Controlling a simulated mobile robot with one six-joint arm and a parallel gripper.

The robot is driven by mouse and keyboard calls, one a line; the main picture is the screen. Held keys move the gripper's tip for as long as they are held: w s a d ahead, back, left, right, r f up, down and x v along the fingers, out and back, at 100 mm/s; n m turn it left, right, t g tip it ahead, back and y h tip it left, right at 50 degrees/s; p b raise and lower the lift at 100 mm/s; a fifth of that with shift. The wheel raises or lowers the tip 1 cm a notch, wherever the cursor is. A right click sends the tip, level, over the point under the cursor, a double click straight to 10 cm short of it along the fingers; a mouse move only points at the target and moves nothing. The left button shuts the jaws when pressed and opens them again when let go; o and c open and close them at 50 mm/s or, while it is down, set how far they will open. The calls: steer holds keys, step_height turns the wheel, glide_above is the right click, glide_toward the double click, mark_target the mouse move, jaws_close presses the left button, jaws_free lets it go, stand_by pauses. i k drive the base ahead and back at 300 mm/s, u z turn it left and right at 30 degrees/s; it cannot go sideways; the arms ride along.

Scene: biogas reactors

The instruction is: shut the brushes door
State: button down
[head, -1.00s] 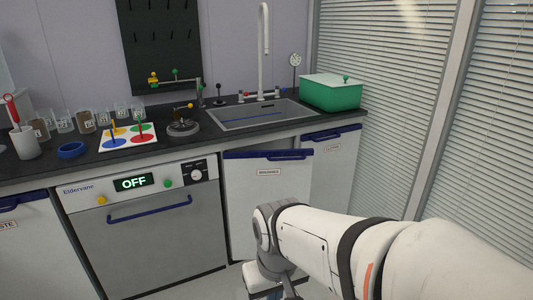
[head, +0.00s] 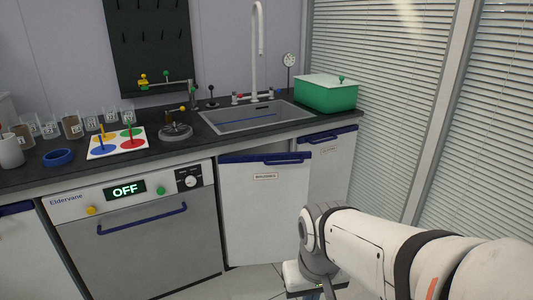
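A white cabinet door (head: 265,210) with a blue handle bar (head: 265,158) stands below the sink. It is ajar: a dark gap shows above its top edge, and it sits out in front of the counter front. Its small label (head: 265,177) is too blurred to read surely, but it looks like the brushes door. My gripper (head: 318,286) is at the bottom edge, in front of and to the lower right of this door, apart from it in the picture. Its fingertips are cut off by the frame, so its opening is hidden.
Another white door (head: 325,170) is to the right, beside the window blinds. A dishwasher (head: 140,235) reading OFF stands left. The counter holds a sink (head: 255,117), a green box (head: 326,95) and several jars. Some floor is free before the doors.

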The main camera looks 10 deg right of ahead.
mark_target(264, 195)
steer(key=i, duration=0.95)
